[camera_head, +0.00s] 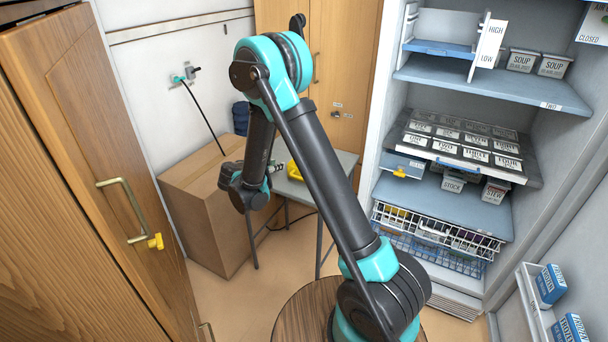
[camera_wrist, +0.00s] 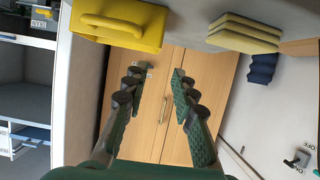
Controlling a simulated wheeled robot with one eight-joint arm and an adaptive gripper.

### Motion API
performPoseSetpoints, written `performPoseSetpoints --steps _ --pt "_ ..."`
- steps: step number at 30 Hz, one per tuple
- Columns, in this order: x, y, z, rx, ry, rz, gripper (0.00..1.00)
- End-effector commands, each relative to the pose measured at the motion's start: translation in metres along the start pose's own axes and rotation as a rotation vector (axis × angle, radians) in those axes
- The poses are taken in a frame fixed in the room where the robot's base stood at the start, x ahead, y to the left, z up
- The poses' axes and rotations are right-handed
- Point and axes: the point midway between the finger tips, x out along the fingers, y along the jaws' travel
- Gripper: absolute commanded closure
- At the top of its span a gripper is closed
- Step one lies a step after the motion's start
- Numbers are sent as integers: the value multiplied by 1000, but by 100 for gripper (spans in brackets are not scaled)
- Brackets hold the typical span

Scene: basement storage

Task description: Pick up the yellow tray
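A yellow object with a raised handle, which looks like the yellow tray (camera_head: 295,171), sits on a small grey table just right of my gripper (camera_head: 277,168) in the head view. In the wrist view the picture is upside down, and the yellow tray (camera_wrist: 120,25) is at the upper left. My gripper (camera_wrist: 162,72) shows there with its two fingers apart and nothing between them. The fingers point toward wooden cabinet doors and are apart from the tray. My arm hides part of the table in the head view.
A stack of yellow slabs (camera_wrist: 245,33) lies beside the tray in the wrist view. A large cardboard box (camera_head: 205,205) stands left of the grey table (camera_head: 345,164). An open fridge with shelves (camera_head: 490,85) is at right, a wooden door (camera_head: 95,150) at left.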

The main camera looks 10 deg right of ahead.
Motion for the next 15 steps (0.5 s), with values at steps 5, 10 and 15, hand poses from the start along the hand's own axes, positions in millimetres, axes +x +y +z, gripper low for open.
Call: performPoseSetpoints --steps 5,10,15 --pt "38 1 0 2 -1 2 73" --pt "64 0 0 0 -2 1 73" --pt "75 0 0 0 -1 -1 73"
